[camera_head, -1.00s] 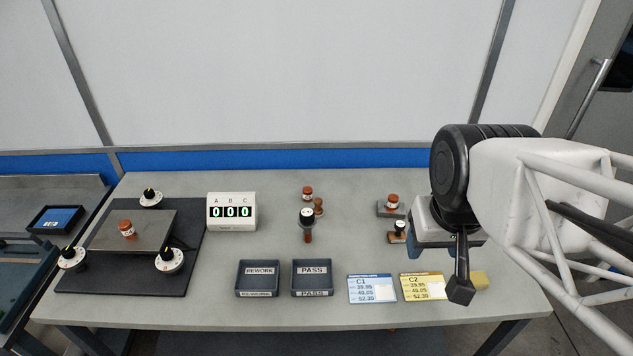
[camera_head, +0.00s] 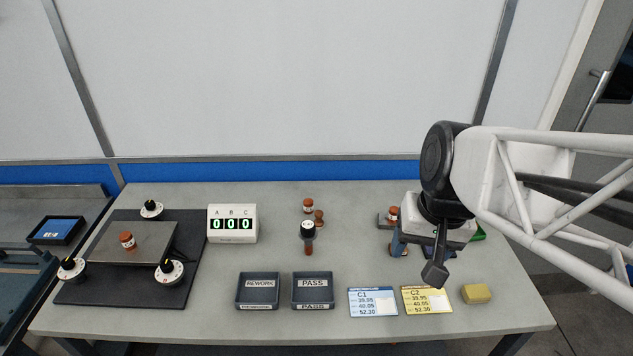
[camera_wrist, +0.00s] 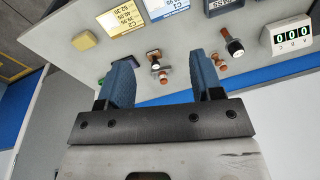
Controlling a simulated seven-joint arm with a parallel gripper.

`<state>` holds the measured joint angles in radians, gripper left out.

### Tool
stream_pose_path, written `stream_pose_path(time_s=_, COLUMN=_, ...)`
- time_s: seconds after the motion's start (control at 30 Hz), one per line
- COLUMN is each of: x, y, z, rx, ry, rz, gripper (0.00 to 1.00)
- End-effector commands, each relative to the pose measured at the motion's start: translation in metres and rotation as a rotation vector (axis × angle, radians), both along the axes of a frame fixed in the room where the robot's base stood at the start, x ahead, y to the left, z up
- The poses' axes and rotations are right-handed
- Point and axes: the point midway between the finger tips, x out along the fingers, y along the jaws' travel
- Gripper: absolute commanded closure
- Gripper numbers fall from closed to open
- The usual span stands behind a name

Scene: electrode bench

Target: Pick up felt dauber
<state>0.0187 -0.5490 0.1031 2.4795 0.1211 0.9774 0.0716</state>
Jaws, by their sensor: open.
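The felt dauber cannot be told for certain. A small brown piece with a dark-and-white end (camera_wrist: 154,56) lies between the finger lines in the wrist view, beside a red-brown cylinder (camera_wrist: 164,76). In the head view that cylinder (camera_head: 393,212) shows at the left of my gripper, which hides most of the brown piece.
REWORK (camera_head: 258,306) and PASS trays (camera_head: 312,306), C1 (camera_head: 373,311) and C2 cards (camera_head: 427,310) and a yellow block (camera_head: 477,293) line the front. A counter box (camera_head: 232,238) and black fixture board (camera_head: 100,296) stand left. A green thing (camera_head: 480,234) is partly hidden behind my gripper.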

Motion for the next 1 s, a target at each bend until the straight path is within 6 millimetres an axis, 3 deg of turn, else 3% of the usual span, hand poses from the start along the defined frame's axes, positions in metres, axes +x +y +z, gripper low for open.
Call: stream_pose_path(time_s=1.0, x=0.169, y=0.063, z=-0.084, rx=0.561, ry=0.539, rz=-0.605, gripper=0.4)
